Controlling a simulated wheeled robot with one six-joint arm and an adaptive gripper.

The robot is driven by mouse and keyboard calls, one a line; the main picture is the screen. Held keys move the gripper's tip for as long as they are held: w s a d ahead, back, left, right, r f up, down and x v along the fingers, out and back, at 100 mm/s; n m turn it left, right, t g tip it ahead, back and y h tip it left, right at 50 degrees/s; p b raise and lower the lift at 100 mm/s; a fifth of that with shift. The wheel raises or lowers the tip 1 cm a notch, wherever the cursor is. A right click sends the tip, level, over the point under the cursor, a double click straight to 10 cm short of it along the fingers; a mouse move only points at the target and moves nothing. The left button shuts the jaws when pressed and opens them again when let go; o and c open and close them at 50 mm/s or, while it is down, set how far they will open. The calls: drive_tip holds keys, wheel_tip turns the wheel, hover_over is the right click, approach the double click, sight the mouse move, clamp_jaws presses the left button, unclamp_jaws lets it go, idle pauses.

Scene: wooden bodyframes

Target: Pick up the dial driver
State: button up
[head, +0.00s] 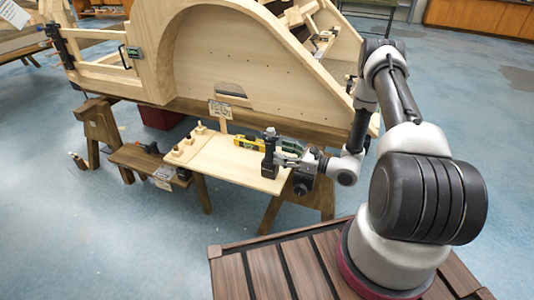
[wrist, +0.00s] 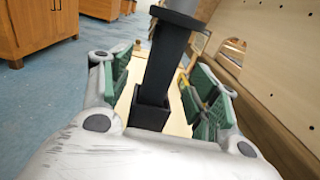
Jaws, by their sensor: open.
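A black upright tool, probably the dial driver, (head: 269,148) stands near the right end of the pale wooden board (head: 220,161). In the wrist view its square black post (wrist: 165,62) rises from a black socket-like base (wrist: 149,109). My gripper (head: 284,152) is open and reaches in from the right, low over the board. In the wrist view the green-padded fingers of my gripper (wrist: 162,88) stand on either side of the post, with visible gaps. The lower part of the gripper's reach is partly hidden by its own body.
A yellow level-like item (head: 248,144) lies just left of the black tool. Wooden pegs (head: 190,141) and a small sign (head: 220,109) stand on the board's left part. The large wooden bodyframe (head: 255,60) rises close behind. Open blue floor (head: 90,230) lies to the left.

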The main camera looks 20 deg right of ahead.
sight(271, 148)
drive_tip(key=x, duration=0.5)
drive_tip(key=shift+w+a+f, duration=0.1)
drive_tip(key=shift+w+f, duration=0.05)
drive_tip(key=shift+w, duration=0.2)
drive_tip(key=shift+c, duration=0.2)
drive_tip(key=c, duration=1.2)
drive_tip(key=shift+c, duration=0.2)
wheel_tip(271, 148, up, 20)
